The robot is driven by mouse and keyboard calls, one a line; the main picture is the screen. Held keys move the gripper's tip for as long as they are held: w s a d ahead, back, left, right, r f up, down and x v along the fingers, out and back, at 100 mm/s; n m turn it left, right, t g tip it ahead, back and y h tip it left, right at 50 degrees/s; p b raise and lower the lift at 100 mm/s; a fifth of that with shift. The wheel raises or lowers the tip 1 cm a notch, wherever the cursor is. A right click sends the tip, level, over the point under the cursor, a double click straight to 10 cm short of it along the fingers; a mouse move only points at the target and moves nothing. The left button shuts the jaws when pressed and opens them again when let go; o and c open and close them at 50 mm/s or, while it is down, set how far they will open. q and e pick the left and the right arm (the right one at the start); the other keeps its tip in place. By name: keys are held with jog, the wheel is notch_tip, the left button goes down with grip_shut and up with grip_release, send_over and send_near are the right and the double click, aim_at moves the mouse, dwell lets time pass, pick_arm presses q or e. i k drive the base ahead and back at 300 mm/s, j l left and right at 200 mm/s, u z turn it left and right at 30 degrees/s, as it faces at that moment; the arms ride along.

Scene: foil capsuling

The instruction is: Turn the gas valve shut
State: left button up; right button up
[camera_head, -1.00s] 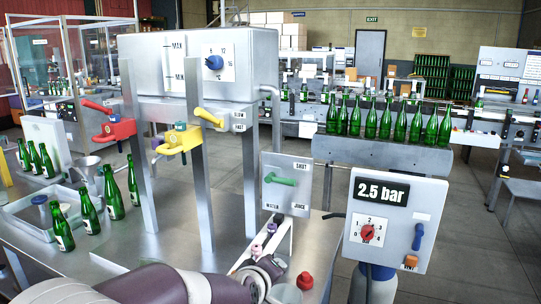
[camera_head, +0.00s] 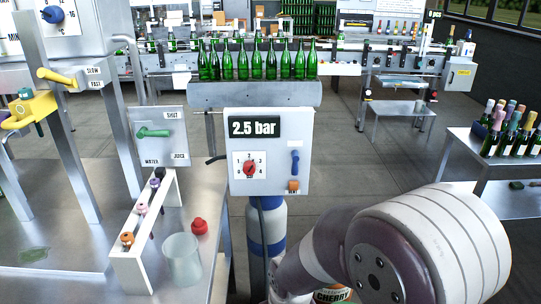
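A grey control box (camera_head: 266,152) reading 2.5 bar stands in the middle, above a blue and white gas cylinder (camera_head: 268,228). On its front are a red dial knob (camera_head: 250,168) on a numbered white plate, an upright blue lever (camera_head: 295,162) and a small orange button (camera_head: 293,185). I cannot tell for sure which of these is the gas valve. My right arm is at the lower right and hides part of the floor and a cherry-labelled container (camera_head: 332,295). Neither gripper shows in this view.
A panel marked SHUT, WATER and JUICE with a green lever (camera_head: 152,133) stands on the steel table. A white rack (camera_head: 128,262), a glass (camera_head: 182,260) and a red cap (camera_head: 199,227) are near its right edge. Green bottles (camera_head: 258,60) line a shelf behind.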

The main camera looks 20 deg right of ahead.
aim_at(295, 154)
jog(key=l+z, duration=0.25)
jog(key=z, duration=0.2)
jog(key=i+l+z, duration=0.1)
jog(key=z, duration=0.3)
jog(key=i+l+z, duration=0.15)
jog(key=l+z, duration=0.15)
jog(key=z, duration=0.15)
